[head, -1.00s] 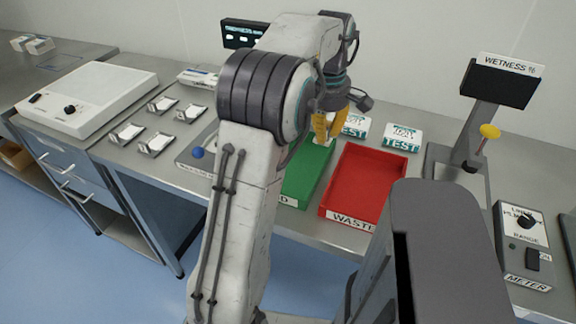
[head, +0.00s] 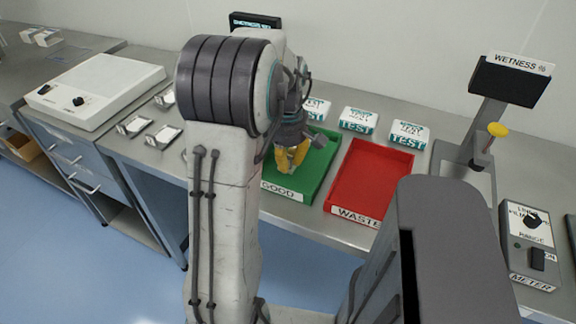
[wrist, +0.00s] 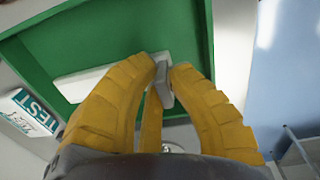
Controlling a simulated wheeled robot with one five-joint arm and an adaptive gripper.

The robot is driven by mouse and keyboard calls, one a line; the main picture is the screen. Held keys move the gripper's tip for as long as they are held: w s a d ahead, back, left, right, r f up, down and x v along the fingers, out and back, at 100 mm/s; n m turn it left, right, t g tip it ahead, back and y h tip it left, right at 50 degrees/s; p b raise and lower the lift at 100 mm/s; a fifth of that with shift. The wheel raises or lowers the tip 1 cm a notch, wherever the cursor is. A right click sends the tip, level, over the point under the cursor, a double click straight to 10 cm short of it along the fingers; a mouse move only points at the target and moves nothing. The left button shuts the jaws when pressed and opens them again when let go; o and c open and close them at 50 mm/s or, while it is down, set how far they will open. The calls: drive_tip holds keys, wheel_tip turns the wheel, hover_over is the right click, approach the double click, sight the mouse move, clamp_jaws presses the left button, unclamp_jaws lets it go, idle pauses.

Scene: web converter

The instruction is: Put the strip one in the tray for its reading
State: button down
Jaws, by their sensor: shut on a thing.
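My gripper (head: 292,157) has yellow fingers and is low over the green tray (head: 318,172), whose front label reads GOOD. In the wrist view my gripper (wrist: 162,80) is shut on a small grey block. A white strip (wrist: 85,84) shows behind the fingers against the green tray floor (wrist: 110,45). It seems joined to the held block, but the fingers hide part of it. I cannot tell whether it touches the floor. The red tray (head: 372,178), labelled WASTE, is just right of the green one. The WETNESS display (head: 510,82) stands at right; no reading is legible.
Several white TEST boxes (head: 358,120) stand behind the trays. The grey METER box (head: 530,240) is at the right. A white device with knobs (head: 95,90) and small holders (head: 163,136) are at the left. My arm hides part of the bench.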

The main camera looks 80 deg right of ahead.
drive_tip(key=shift+f+p, duration=0.5)
drive_tip(key=shift+f, duration=0.85)
drive_tip(key=c, duration=1.3)
unclamp_jaws()
drive_tip(key=r, duration=0.4)
drive_tip(key=r+b, duration=0.1)
drive_tip(key=r, duration=0.3)
drive_tip(key=r+b, duration=0.1)
drive_tip(key=r, duration=0.3)
drive_tip(key=shift+w+a, duration=0.1)
drive_tip(key=shift+a, duration=0.25)
